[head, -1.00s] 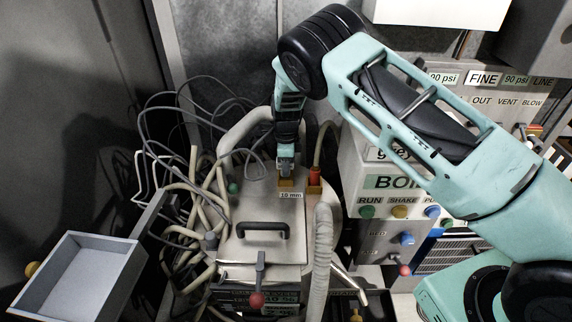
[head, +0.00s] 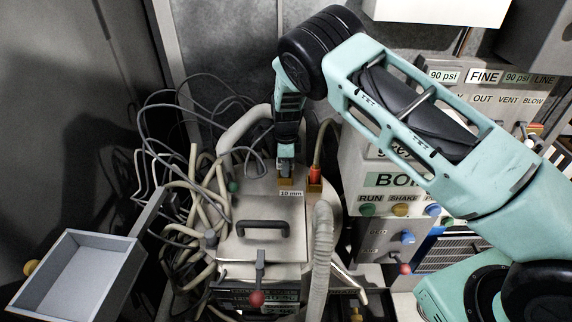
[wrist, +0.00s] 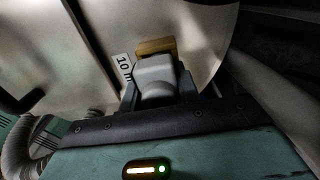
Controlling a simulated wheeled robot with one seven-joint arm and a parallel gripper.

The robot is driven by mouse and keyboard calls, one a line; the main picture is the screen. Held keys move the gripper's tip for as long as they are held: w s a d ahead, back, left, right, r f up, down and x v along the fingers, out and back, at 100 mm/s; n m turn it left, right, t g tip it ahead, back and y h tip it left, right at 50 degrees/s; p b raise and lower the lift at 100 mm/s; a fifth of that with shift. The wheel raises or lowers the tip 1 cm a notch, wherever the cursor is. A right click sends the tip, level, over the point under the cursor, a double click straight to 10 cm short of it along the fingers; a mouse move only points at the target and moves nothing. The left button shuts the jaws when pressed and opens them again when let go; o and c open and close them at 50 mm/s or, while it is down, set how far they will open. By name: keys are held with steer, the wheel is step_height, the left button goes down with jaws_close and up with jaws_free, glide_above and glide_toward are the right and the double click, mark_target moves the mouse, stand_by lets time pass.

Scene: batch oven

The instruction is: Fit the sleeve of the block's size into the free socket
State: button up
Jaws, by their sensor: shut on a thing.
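My gripper (head: 286,163) points down at the back of the pale oven lid, over a small brass block (head: 287,184) with a "10 mm" label (head: 291,193) beside it. In the wrist view my gripper (wrist: 157,92) is shut on a grey rounded piece (wrist: 155,72), which looks like a sleeve. Its end is against or just in front of the brass block (wrist: 155,46); I cannot tell how far in it sits. A second brass block (head: 315,187) to the right has a red-orange plug (head: 315,174) with a hose.
Loose grey cables and beige hoses crowd the left. A ribbed hose (head: 322,250) runs down the right side. An empty grey tray (head: 75,275) is at lower left.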

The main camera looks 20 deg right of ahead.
steer(key=shift+f, duration=0.45)
stand_by(0.3)
steer(key=o, duration=1.1)
steer(key=shift+c, duration=0.2)
step_height(320, 180, up, 16)
steer(key=r, duration=0.1)
steer(key=s+a+r+n+y+p, duration=0.1)
steer(key=s+a+r+n, duration=0.3)
steer(key=s, duration=0.3)
steer(key=s+a+r+n+g, duration=0.1)
steer(key=s+a+r+n, duration=0.1)
steer(key=s+r+n, duration=0.4)
steer(key=s+a+r+n+y+p, duration=0.1)
steer(key=s+a+r+n, duration=0.2)
steer(key=s, duration=0.5)
steer(key=s+d+r+n+p, duration=0.1)
steer(key=s+n, duration=0.7)
steer(key=s, duration=0.2)
steer(key=s+d+n+t+h+p, duration=0.1)
steer(key=s+n, duration=0.7)
steer(key=s, duration=0.3)
steer(key=shift+s+d+r, duration=0.2)
steer(key=shift+d+r, duration=0.1)
steer(key=shift+r, duration=0.1)
